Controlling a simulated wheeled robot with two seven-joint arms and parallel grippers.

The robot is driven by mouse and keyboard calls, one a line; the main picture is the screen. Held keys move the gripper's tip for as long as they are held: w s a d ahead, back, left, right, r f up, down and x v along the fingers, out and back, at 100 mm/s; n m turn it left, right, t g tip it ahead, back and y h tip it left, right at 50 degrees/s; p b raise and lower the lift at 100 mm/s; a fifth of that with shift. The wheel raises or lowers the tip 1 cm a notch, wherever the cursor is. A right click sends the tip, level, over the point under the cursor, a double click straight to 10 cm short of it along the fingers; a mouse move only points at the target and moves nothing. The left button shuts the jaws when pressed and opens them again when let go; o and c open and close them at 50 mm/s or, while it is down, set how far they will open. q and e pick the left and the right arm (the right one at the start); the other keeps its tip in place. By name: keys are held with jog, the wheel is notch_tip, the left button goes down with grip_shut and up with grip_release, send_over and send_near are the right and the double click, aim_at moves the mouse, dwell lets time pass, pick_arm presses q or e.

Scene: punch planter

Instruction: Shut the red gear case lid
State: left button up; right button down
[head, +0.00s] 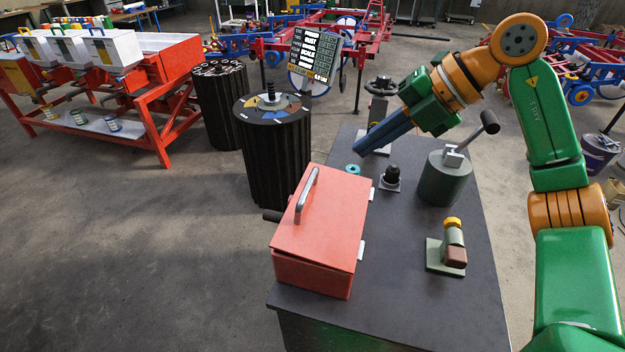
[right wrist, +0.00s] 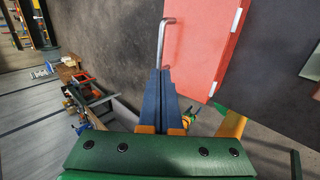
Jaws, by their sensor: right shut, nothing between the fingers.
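The red gear case (head: 312,277) stands on the near left part of the dark worktop. Its red lid (head: 335,215) lies down over the box, with a silver bar handle (head: 306,195) on top; I cannot tell whether a thin gap remains. White hinges (head: 361,250) show on its right side. My right gripper (head: 357,150) is shut and empty, its blue fingers above the worktop, beyond the lid's far edge and apart from it. The right wrist view shows the shut fingers (right wrist: 160,72) beside the lid (right wrist: 205,45) and its handle (right wrist: 163,38). My left gripper is out of view.
On the dark worktop (head: 400,310) stand a grey-green cylinder with a lever (head: 445,180), a black knob (head: 391,177), a teal ring (head: 353,169) and a small block with a yellow top (head: 447,252). Black drums (head: 275,150) stand beyond on the left. The worktop's near right is clear.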

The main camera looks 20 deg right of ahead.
aim_at(311, 184)
jog(key=x, duration=1)
jog(key=shift+a+p, duration=0.15)
jog(key=shift+p, duration=0.2)
jog(key=shift+a+f, duration=0.2)
jog(key=shift+f, duration=0.3)
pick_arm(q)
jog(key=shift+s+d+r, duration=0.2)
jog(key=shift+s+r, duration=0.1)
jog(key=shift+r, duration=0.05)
pick_arm(e)
jog(key=shift+w+a+f, duration=0.1)
